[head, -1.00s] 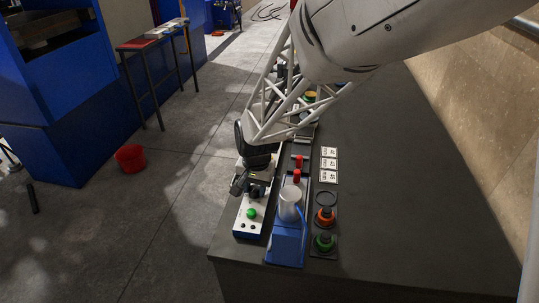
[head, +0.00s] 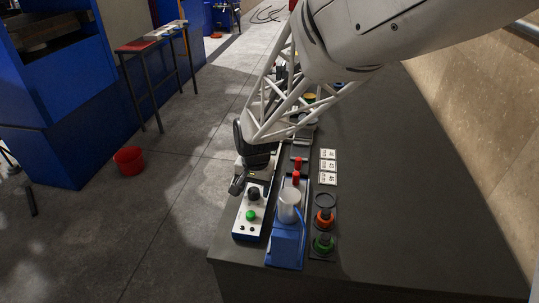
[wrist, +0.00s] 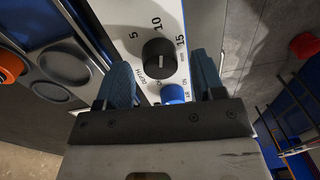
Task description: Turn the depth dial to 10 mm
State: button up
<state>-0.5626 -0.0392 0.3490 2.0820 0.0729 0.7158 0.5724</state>
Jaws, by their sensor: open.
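In the wrist view the depth dial is a black round knob (wrist: 159,57) on a white panel, with printed marks 5, 10 and 15 around its far side. A short pale line shows on its face; I cannot tell surely which mark it indicates. My gripper (wrist: 163,80) is open, with one blue fingertip to the left and one to the right of the dial's near side, and nothing held. In the head view my gripper (head: 238,186) hangs over the far part of a white control box (head: 246,232) with a black knob and a green button.
In the head view a blue stand with a pale cup (head: 289,206) is close right of the box, beside orange (head: 324,219) and green (head: 323,243) pieces. The bench's right side is clear.

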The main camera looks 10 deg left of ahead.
aim_at(258, 191)
jog(key=shift+d+r, duration=0.2)
jog(key=shift+r, duration=3.25)
jog(key=shift+d+r, duration=0.15)
jog(key=shift+d, duration=0.15)
jog(key=s+d+r+t, duration=0.1)
jog(key=s+d+r, duration=0.25)
jog(key=d, duration=0.55)
jog(key=s+d+r, duration=0.3)
jog(key=s+d, duration=0.2)
jog(key=d, duration=0.4)
jog(key=s+d+r+t, duration=0.1)
jog(key=s+d+r, duration=0.2)
jog(key=s+d, duration=0.95)
jog(key=d, duration=0.1)
jog(key=shift+d+r+n+t+h, duration=0.2)
jog(key=shift+d+n+t+h, duration=0.1)
jog(key=shift+d+h, duration=0.1)
